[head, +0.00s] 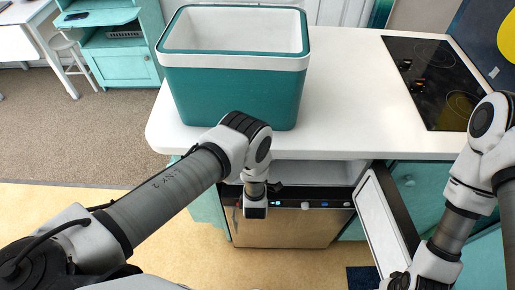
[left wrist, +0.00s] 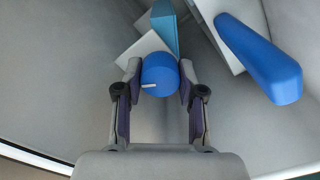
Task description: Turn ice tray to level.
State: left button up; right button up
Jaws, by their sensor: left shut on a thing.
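My left gripper (left wrist: 160,78) is shut on a round blue knob (left wrist: 160,72) with a white mark pointing left; a finger presses on each side. Behind the knob, a light square panel sits tilted. A narrow teal piece (left wrist: 165,26), which may be the ice tray, rises behind it, and most of it is hidden. In the head view, my left arm reaches down in front of an open compartment (head: 318,172) under the counter, and its gripper is not clear there. My right arm hangs at the right edge, its fingers out of sight.
A blue bar-shaped handle (left wrist: 258,60) juts out right of the knob. An open door (head: 385,228) stands right of the compartment, near my right arm. A teal cooler box (head: 235,95) and a black cooktop (head: 430,75) are on the white counter (head: 345,95).

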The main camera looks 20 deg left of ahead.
pick_arm(q)
jog(key=n, duration=0.5)
jog(key=shift+w+r+n+p, duration=0.2)
jog(key=shift+n+p, duration=0.2)
dwell(0.4)
jog(key=o, duration=1)
jog(key=shift+o, duration=0.7)
jog(key=shift+f, duration=0.15)
jog(key=shift+s, duration=0.15)
jog(key=v, duration=0.7)
jog(key=shift+s, duration=0.2)
